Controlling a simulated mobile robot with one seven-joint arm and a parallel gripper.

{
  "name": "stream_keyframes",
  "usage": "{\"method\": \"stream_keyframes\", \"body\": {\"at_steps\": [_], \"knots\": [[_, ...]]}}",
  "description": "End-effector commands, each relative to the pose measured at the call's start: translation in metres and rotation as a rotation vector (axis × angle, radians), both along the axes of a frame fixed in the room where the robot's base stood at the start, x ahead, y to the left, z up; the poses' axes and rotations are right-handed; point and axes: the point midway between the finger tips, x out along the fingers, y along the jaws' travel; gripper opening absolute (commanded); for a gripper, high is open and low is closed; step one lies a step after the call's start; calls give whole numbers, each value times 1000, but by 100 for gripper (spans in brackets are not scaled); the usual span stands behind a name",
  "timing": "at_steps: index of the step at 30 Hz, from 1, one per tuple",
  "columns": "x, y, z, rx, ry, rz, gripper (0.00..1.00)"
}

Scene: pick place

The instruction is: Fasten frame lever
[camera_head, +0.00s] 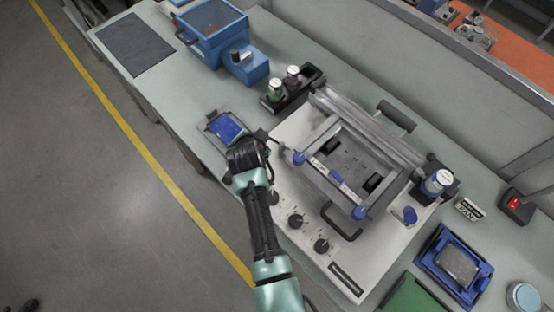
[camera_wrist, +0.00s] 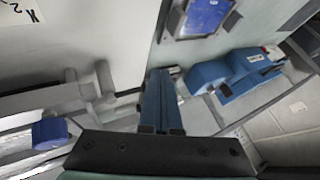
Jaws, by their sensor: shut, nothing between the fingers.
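A grey metal frame (camera_head: 352,165) sits on a white base plate (camera_head: 345,262) in the head view. Blue-capped lever ends show on its near side, one at the left corner (camera_head: 299,158) and one at the right corner (camera_head: 360,212). In the wrist view a blue cap (camera_wrist: 48,132) on a metal rod is at the lower left, beside my gripper. My gripper (camera_wrist: 158,76) is shut and empty, its blue fingers together. In the head view it is just left of the frame's left corner; its fingertips are hard to make out there.
A tray with a blue-screened device (camera_head: 225,127) lies beside my gripper. Behind are a black holder (camera_head: 310,85) with bottles, a blue bin (camera_head: 215,30) and a blue block (camera_head: 246,65). Black knobs (camera_head: 296,221) stand on the plate near my arm. A blue tray (camera_head: 428,250) is at right.

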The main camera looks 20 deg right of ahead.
Motion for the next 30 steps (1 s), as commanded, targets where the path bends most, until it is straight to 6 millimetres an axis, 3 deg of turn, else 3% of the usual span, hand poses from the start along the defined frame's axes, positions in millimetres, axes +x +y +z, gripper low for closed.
{"method": "stream_keyframes", "body": {"at_steps": [16,30], "knots": [[-10,-14,1,-2,1,-2,0],[-10,-15,-2,-1,0,1,0]]}}
